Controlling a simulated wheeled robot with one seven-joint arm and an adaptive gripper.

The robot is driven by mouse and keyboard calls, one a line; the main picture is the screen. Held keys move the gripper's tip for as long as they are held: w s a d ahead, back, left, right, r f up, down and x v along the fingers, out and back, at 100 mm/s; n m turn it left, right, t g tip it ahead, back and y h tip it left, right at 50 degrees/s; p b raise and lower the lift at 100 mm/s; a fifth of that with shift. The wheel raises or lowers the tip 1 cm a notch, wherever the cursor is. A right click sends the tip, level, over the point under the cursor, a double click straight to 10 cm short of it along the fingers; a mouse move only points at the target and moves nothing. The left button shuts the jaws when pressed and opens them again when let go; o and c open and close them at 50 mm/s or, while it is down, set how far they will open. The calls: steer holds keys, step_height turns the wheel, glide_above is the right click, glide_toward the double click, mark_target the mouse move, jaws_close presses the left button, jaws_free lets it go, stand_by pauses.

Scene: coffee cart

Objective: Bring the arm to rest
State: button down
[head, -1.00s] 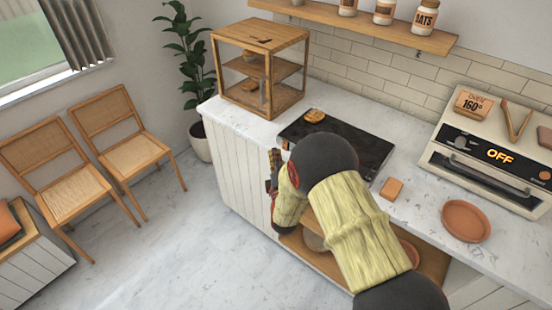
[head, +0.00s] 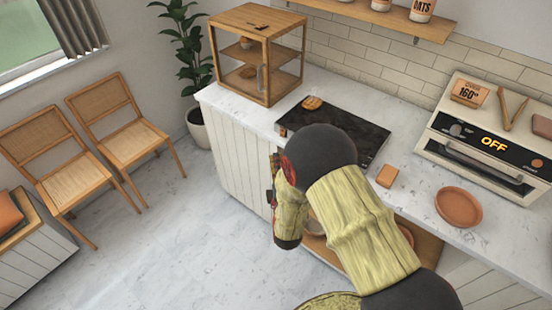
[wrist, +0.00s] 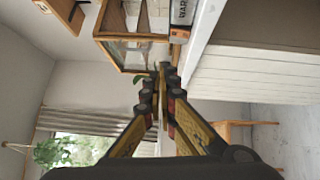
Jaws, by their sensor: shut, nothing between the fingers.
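My gripper (wrist: 162,72) is shut and empty in the wrist view, its two fingers meeting at the tips in front of open room. In the head view my arm, in yellow-green sleeves with dark joints, is bent in front of the counter (head: 408,178). There the gripper is mostly hidden behind the arm, with only a small dark part showing beside the counter's front left. No object is held.
A dark hob plate (head: 350,133), a small orange block (head: 387,176), a terracotta saucer (head: 458,207) and an oven (head: 490,150) are on the counter. A wooden display case (head: 262,92) stands at its left end. Two chairs (head: 85,185) stand left; the floor between is clear.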

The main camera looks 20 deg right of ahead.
stand_by(0.3)
steer(key=s+a+f+m+g+y, duration=0.1)
steer(key=s+f+m+g, duration=0.15)
steer(key=f, duration=0.45)
steer(key=s+a+f+m+g+y, duration=0.1)
steer(key=f+m+g, duration=0.25)
steer(key=f, duration=0.35)
steer(key=s+a+m+g+y, duration=0.1)
steer(key=s+a+m+g, duration=0.1)
steer(key=s+m+g, duration=0.35)
steer(key=s+d+r+m+g, duration=0.2)
steer(key=s+r+m+g, duration=0.35)
steer(key=s+r, duration=1.55)
step_height(320, 180, up, 14)
steer(key=s+d+t, duration=0.1)
steer(key=d+t, duration=0.1)
steer(key=t, duration=0.1)
steer(key=shift+s+d+t, duration=0.35)
steer(key=shift+s+t, duration=0.05)
